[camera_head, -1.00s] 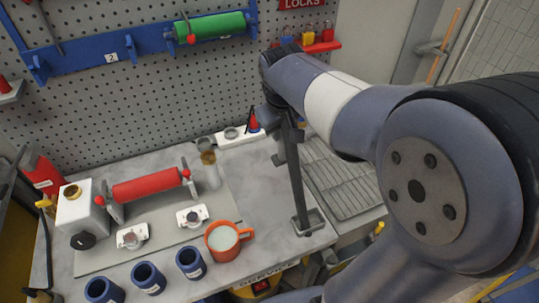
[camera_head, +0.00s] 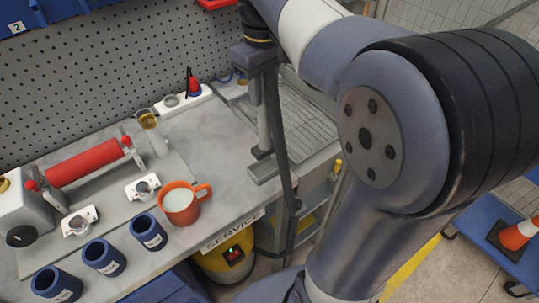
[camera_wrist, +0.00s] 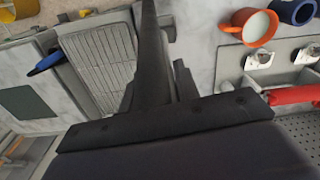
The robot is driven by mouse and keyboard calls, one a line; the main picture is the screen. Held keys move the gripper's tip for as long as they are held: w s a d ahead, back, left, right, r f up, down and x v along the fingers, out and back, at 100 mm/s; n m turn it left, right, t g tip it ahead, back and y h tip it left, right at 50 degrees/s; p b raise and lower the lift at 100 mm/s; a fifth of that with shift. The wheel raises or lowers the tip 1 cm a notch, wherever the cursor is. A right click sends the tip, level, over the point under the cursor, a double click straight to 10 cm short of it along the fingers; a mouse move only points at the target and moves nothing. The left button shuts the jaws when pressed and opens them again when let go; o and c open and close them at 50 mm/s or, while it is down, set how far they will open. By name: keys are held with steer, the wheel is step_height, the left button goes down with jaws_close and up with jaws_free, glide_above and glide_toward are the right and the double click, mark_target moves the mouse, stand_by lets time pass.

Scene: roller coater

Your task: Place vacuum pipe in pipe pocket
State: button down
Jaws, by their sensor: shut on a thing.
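My gripper (camera_head: 262,160) hangs near the right end of the workbench, shut on a long dark vacuum pipe (camera_head: 281,150). The pipe runs down past the bench's right edge. Its lower end is hard to make out against the dark parts there. In the wrist view the pipe (camera_wrist: 151,40) stretches away between the fingers of my gripper (camera_wrist: 157,85). The yellow vacuum body (camera_head: 225,262) stands low under the bench front, below the SERVICE label. I cannot make out the pipe pocket.
On the workbench (camera_head: 222,150) stand an orange mug (camera_head: 180,205), several blue cups (camera_head: 148,232) and a red roller (camera_head: 85,162). An orange-white cone (camera_head: 518,234) is at the far right. The floor between is clear.

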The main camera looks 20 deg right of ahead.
mark_target(264, 120)
step_height(264, 120, down, 8)
steer(key=shift+f, duration=0.25)
steer(key=c, duration=1.1)
jaws_free()
steer(key=shift+o, duration=0.2)
step_height(264, 120, up, 12)
steer(key=shift+p, duration=0.3)
